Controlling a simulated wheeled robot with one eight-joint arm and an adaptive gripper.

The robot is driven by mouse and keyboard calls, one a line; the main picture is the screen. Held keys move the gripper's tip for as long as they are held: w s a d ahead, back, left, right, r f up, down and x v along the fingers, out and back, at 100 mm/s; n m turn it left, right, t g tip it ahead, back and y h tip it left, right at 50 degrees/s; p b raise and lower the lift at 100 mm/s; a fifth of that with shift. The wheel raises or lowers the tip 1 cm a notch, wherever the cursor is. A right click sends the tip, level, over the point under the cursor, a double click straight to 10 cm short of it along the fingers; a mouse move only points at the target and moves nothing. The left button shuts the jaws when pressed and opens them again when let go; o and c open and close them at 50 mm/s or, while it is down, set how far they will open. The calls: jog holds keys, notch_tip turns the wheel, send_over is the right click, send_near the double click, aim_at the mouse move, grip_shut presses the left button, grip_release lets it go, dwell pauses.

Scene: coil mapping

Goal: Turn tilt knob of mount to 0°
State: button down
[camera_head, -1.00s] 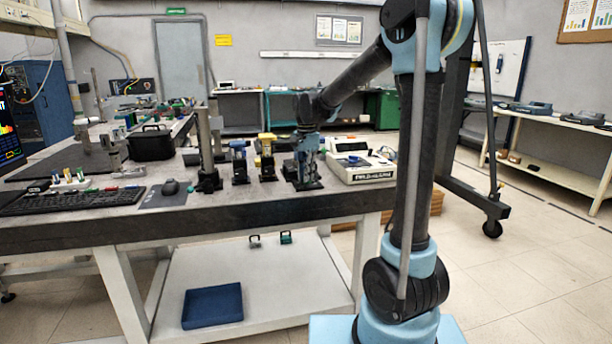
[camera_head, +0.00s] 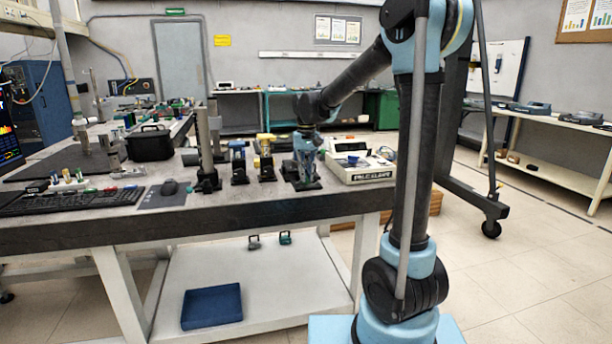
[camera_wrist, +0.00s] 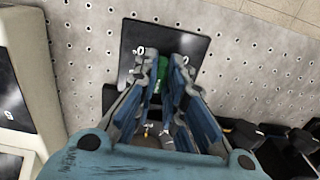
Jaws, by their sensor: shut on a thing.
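The mount under my arm has a black base (camera_head: 303,184) at the right end of a row on the bench; its upper part is hidden by my gripper (camera_head: 304,158). In the wrist view the mount's dark plate (camera_wrist: 180,42) lies on the perforated bench top. My gripper (camera_wrist: 163,60) points down there, its two blue-grey fingers close around a small green part (camera_wrist: 162,68), which seems to be the tilt knob. The fingers hide most of it, and I cannot read its angle.
A yellow-topped mount (camera_head: 265,160) and a blue-topped mount (camera_head: 238,162) stand to the left, with a tall post (camera_head: 205,150) beyond them. A white instrument box (camera_head: 360,173) stands close on the right. The bench's front edge (camera_head: 250,207) is clear.

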jog(key=n, duration=0.7)
jog(key=shift+w+d, duration=0.1)
jog(key=shift+w, duration=0.05)
jog(key=n, duration=0.6)
jog(key=shift+w+n, duration=0.1)
jog(key=shift+n, duration=0.3)
jog(key=n, duration=0.6)
jog(key=shift+w+d, duration=0.1)
jog(key=n, duration=0.5)
jog(key=shift+w, duration=0.1)
jog(key=shift+n, duration=0.3)
jog(key=c, duration=1.7)
grip_release()
jog(key=shift+o, duration=0.2)
jog(key=shift+r, duration=0.1)
